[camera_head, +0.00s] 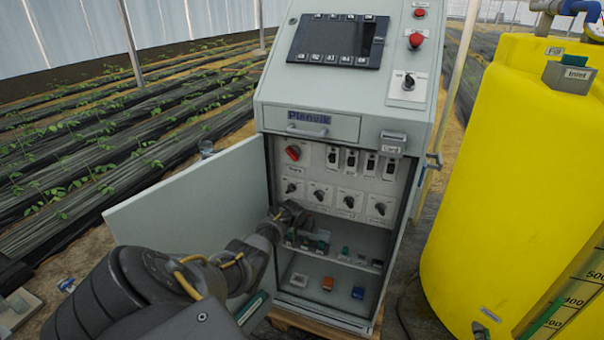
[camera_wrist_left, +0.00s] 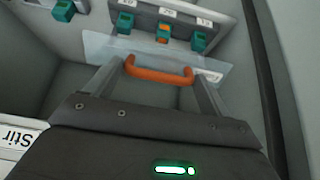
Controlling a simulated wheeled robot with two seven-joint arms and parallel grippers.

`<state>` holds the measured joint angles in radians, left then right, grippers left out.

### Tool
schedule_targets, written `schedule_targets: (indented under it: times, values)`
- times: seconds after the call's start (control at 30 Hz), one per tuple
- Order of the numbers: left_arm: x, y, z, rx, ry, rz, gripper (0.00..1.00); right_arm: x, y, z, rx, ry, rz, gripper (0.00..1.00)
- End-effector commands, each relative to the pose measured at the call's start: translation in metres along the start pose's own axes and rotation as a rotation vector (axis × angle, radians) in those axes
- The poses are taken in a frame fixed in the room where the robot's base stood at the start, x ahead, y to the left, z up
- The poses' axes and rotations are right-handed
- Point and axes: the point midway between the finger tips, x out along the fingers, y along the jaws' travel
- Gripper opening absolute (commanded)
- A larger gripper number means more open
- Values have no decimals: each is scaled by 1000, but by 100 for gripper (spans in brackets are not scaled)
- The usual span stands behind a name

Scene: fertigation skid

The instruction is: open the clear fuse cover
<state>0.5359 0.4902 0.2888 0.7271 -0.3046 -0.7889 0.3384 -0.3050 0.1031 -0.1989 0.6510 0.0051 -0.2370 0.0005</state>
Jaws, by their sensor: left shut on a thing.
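The clear fuse cover (camera_wrist_left: 98,45) shows in the left wrist view as a see-through sheet in front of a row of teal and orange fuses (camera_wrist_left: 163,33). Its orange handle (camera_wrist_left: 158,76) lies between the fingers of my left gripper (camera_wrist_left: 160,70), which is shut on it. In the head view my left gripper (camera_head: 300,230) reaches inside the open cabinet (camera_head: 262,140), at the shelf below the rotary switches. There the arm and gripper hide most of the cover. My right gripper is not in view.
The cabinet door (camera_head: 190,203) stands open to the left, close to my left arm. Rotary switches (camera_head: 319,194) sit above the gripper. Small coloured buttons (camera_head: 328,284) are on the cabinet's lower level. A yellow tank (camera_head: 505,170) stands to the right.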

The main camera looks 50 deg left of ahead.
Motion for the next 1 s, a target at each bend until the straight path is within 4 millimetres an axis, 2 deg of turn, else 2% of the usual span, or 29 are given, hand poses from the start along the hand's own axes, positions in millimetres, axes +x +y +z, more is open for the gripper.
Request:
schedule_targets:
  times: [0.03,0.3,0.9,0.93,1.0]
  values:
    - [-3,4,-13,2,22,8,41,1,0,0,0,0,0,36]
    - [-4,4,-29,1,31,8,41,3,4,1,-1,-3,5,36]
    - [-5,4,-34,0,35,9,41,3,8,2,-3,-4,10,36]
    - [-5,4,-34,0,35,9,84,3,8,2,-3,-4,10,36]
    - [-5,3,-33,0,33,8,91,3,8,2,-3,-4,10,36]
